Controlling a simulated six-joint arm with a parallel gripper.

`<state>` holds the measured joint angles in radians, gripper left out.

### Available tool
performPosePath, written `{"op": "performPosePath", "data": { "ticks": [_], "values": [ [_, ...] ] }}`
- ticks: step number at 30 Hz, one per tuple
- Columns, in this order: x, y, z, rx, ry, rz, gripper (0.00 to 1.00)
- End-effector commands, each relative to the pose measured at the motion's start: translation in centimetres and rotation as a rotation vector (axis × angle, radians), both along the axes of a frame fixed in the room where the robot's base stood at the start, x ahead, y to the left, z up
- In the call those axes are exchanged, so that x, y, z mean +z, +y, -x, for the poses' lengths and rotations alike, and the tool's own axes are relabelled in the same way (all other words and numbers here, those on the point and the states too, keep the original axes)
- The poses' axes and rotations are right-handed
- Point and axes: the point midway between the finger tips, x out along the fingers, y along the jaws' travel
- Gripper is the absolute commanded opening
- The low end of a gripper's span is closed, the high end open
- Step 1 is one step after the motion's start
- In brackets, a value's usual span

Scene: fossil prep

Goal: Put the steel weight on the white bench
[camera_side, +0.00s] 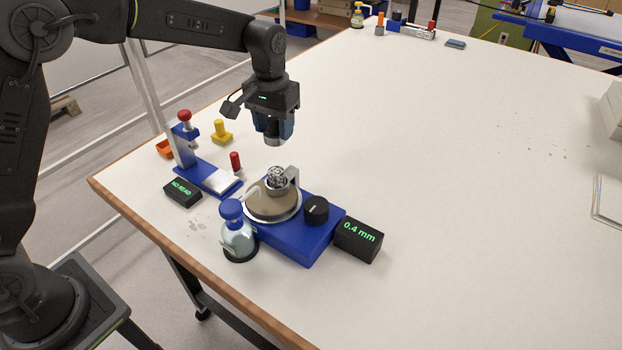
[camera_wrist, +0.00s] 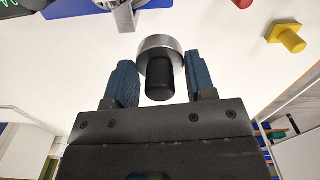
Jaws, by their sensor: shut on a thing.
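My gripper (camera_side: 273,130) hangs in the air above the white bench (camera_side: 450,150), behind the blue grinding machine in the side view. Its two blue fingers are shut on the steel weight (camera_side: 274,142). The wrist view shows the weight (camera_wrist: 152,44) as a bright steel disc with a black knob between the fingers. The disc juts out beyond the fingertips. Bench surface shows below the weight, with a gap between them.
The blue machine (camera_side: 295,242) has a round plate (camera_side: 262,210), a steel holder (camera_side: 277,178) and a 0.4 mm display (camera_side: 358,238). A bottle (camera_side: 238,240), blue gauge stand (camera_side: 185,152), red peg (camera_side: 235,161) and yellow piece (camera_side: 221,133) stand nearby. The bench's right side is largely clear.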

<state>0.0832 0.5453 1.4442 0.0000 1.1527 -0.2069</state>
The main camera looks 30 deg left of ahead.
Motion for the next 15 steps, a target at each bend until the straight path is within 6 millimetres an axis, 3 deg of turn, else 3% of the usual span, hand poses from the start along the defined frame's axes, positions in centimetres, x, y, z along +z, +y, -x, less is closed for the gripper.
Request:
{"op": "performPosePath", "data": {
  "ticks": [3, 7, 15],
  "values": [
    [-1.4, 2.2, -2.0, 0.098, 0.000, 0.001, 0.12],
    [-2.4, 2.6, -3.1, 0.145, 0.000, 0.001, 0.12],
    [-5.7, -2.5, -4.4, 0.147, 0.000, 0.001, 0.12]
  ]
}}
